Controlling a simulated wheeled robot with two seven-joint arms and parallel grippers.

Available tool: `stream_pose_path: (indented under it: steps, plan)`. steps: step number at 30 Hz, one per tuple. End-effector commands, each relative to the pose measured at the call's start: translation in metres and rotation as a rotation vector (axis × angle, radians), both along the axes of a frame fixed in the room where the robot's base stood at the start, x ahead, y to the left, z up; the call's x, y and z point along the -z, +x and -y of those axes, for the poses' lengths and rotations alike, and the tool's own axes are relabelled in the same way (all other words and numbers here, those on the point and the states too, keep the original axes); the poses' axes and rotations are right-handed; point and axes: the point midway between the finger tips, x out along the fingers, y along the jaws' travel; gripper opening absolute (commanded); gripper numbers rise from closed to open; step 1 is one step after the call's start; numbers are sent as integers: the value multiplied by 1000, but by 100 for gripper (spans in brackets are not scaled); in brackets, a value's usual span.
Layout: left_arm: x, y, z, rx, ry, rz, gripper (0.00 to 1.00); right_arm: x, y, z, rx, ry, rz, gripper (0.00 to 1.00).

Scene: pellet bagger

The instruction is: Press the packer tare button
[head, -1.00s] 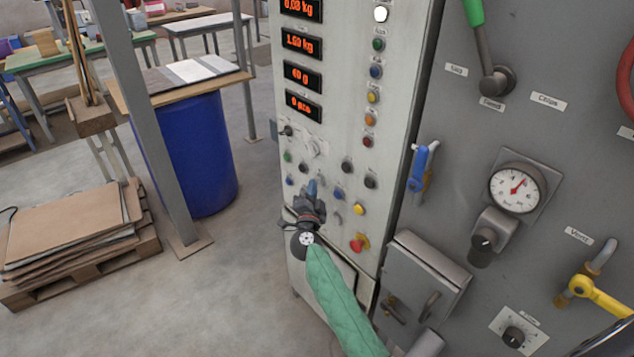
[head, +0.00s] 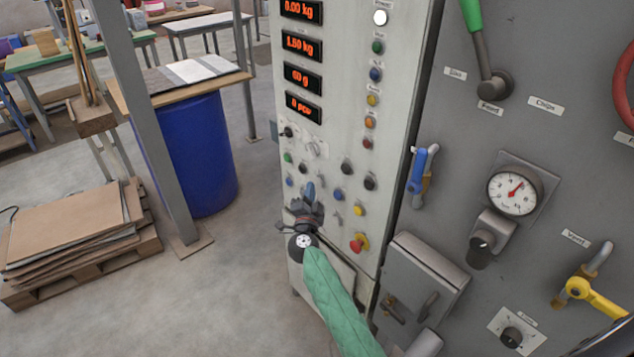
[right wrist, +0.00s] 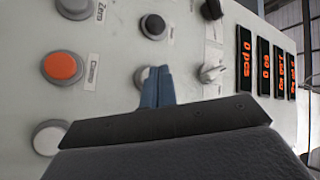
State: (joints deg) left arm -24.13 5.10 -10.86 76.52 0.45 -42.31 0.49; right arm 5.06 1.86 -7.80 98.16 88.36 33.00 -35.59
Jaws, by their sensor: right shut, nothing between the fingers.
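The packer's panel (head: 325,140) stands in front of me with rows of small buttons below its red displays. My right gripper (head: 308,190) is shut and empty, its blue fingertips pointing at the lower left button group. In the right wrist view the fingertips (right wrist: 158,85) cover part of a pale button (right wrist: 142,76); I cannot tell whether they touch it. Its label is hidden, and no label reads as tare. My left gripper is out of view.
A red mushroom button (head: 357,244) and a yellow button (head: 359,209) sit right of my gripper. A grey box (head: 425,275) and a blue-handled valve (head: 420,170) stick out further right. A blue barrel (head: 200,155) stands left, with open floor before it.

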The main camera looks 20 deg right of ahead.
Motion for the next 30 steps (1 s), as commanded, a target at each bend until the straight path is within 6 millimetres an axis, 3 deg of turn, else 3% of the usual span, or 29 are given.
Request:
stream_pose_path:
  steps: [11, 30]
  plan:
    - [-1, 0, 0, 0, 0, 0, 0, 0, -1, -3, 0, 0, 0, 0]
    - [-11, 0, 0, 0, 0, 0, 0, 0, -18, -50, -1, 1, -1, 0]
